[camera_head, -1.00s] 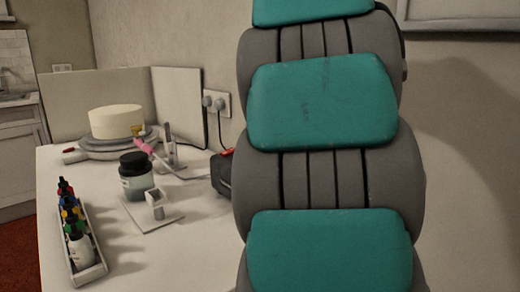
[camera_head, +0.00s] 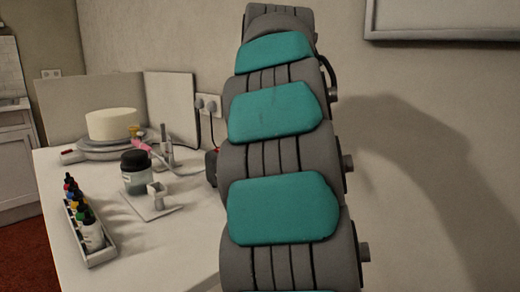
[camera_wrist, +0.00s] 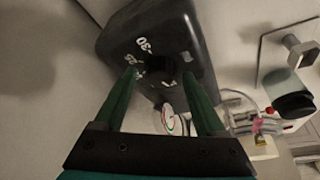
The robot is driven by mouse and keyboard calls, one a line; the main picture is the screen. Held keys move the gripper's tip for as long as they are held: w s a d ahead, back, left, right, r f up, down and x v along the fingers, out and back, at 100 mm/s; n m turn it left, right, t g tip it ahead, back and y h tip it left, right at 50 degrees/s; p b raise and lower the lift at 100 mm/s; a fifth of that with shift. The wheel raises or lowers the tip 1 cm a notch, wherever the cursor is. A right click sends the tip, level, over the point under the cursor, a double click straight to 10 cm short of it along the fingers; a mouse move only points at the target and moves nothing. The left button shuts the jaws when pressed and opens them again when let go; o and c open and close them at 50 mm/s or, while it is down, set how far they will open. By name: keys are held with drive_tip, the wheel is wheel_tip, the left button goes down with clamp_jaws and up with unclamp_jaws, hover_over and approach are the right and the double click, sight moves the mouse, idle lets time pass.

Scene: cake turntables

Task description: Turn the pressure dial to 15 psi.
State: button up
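The dark compressor unit (camera_wrist: 115,45) fills the upper middle of the wrist view. Its face carries white printed marks; one reads 30, the others are hard to read. A black dial knob (camera_wrist: 161,72) sits among the marks. Its exact setting cannot be told. A small round gauge (camera_wrist: 173,122) with a pale face shows below it. My gripper (camera_wrist: 160,76) is open, with its two green fingers apart on either side of the knob in the picture. Contact or depth cannot be told. In the head view my arm hides the gripper and nearly all of the compressor.
The white bench (camera_head: 180,235) holds a cake (camera_head: 112,124) on a turntable (camera_head: 100,151), a dark-lidded jar (camera_head: 135,183), a small stand (camera_head: 157,203) and a rack of bottles (camera_head: 101,255). A wall socket (camera_head: 209,104) with plugs is behind.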

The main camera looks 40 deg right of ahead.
clamp_jaws()
idle(0.4)
drive_tip(key=shift+m, duration=0.3)
drive_tip(key=m+h, duration=0.1)
drive_tip(key=m, duration=0.1)
drive_tip(key=m+g, duration=0.1)
drive_tip(key=m, duration=0.2)
drive_tip(key=shift+w+a+h, duration=0.15)
drive_tip(key=shift+w+h, duration=0.05)
drive_tip(key=shift+h, duration=0.2)
drive_tip(key=shift+w+a+m+g, duration=0.1)
drive_tip(key=shift+m+g, duration=0.8)
drive_tip(key=shift+m, duration=1.5)
drive_tip(key=shift+m+g, duration=0.3)
drive_tip(key=shift+m, duration=0.1)
